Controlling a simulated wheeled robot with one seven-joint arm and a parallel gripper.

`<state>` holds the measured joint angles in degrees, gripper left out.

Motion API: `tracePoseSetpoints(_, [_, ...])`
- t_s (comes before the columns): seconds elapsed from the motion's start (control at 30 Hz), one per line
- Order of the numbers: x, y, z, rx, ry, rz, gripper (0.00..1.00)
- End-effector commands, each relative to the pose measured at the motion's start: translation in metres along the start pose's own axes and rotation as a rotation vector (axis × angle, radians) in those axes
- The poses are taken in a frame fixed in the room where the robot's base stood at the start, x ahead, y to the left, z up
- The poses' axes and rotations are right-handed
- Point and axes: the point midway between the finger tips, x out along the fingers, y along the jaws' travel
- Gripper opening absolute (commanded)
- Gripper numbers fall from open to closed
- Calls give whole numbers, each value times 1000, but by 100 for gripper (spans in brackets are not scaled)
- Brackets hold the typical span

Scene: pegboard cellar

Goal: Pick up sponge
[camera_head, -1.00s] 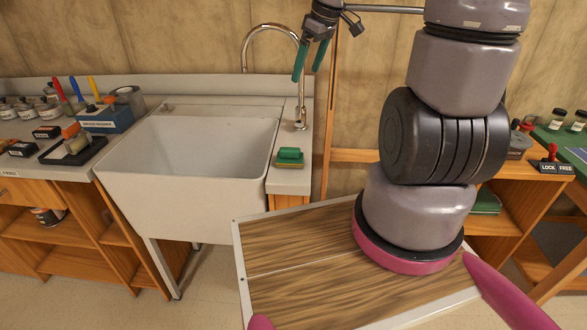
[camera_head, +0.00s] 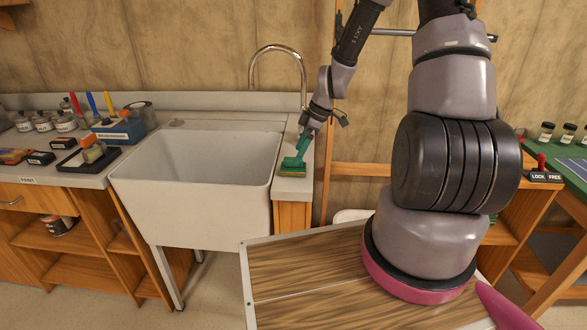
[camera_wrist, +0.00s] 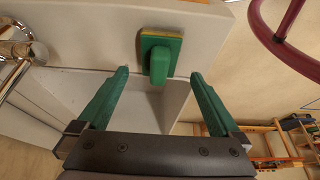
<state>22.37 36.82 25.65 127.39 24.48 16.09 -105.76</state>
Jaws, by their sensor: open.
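The sponge (camera_head: 292,166) is a small green block with a yellow-brown layer beneath. It lies on the narrow counter to the right of the sink. In the wrist view the sponge (camera_wrist: 160,52) is seen from above, with a raised green part pointing toward my gripper. My gripper (camera_wrist: 160,82) has green fingers, spread open. The sponge lies ahead, between the lines of the two fingers, and its raised part reaches about the level of the fingertips. In the head view my gripper (camera_head: 299,146) is just above the sponge and partly overlaps it. I cannot tell whether they touch.
The white sink (camera_head: 190,215) is left of the sponge, with a curved metal faucet (camera_head: 278,48) behind. A wooden post (camera_head: 328,160) stands close on the right. A blue box (camera_head: 120,131) and a black tray (camera_head: 88,159) sit on the left counter.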

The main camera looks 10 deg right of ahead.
Motion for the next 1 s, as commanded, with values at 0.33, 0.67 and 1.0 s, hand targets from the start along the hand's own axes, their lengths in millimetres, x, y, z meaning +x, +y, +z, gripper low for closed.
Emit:
tracePoseSetpoints(0.33, [45, 0, -2, 0, 1, -2, 100])
tracePoseSetpoints(0.67, [52, 1, -2, 0, 0, 1, 100])
tracePoseSetpoints(1.0, [52, 1, -2, 0, 0, 1, 0])
